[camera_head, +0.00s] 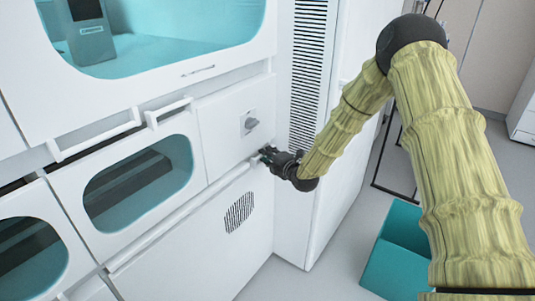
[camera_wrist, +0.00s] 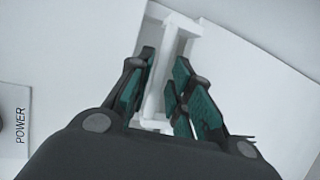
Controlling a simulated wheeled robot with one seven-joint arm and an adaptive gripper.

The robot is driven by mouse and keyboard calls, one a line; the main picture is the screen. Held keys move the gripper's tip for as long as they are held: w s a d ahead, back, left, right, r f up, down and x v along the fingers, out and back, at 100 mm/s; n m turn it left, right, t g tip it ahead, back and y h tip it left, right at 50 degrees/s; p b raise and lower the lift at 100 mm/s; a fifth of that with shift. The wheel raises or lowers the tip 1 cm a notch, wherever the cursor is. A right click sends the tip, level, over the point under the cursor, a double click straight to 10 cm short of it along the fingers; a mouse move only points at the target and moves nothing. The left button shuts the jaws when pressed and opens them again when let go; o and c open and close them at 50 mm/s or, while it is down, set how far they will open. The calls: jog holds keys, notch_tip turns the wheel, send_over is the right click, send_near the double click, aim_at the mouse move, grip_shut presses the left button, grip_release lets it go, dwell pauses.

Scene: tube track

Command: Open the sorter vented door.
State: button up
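The vented door (camera_head: 205,245) is the white lower panel of the sorter with a round slotted vent (camera_head: 240,212). In the wrist view a white bar handle (camera_wrist: 176,40) stands off a white panel, and its far end lies beyond my fingertips. My gripper (camera_wrist: 165,65) has its teal-padded fingers on either side of this handle, spread apart, with the right finger very close to it. I cannot tell whether they touch it. In the head view my gripper (camera_head: 267,155) is at the door's upper right corner, and it hides the handle there. The door looks shut.
A panel with a rotary switch (camera_head: 249,122) is just above my gripper; a POWER label (camera_wrist: 20,124) shows in the wrist view. Windowed drawers (camera_head: 140,182) with handles lie left. A tall slatted cabinet (camera_head: 308,75) stands close right. A teal bin (camera_head: 385,262) is on the floor.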

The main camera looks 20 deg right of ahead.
jog(key=shift+x, duration=1.4)
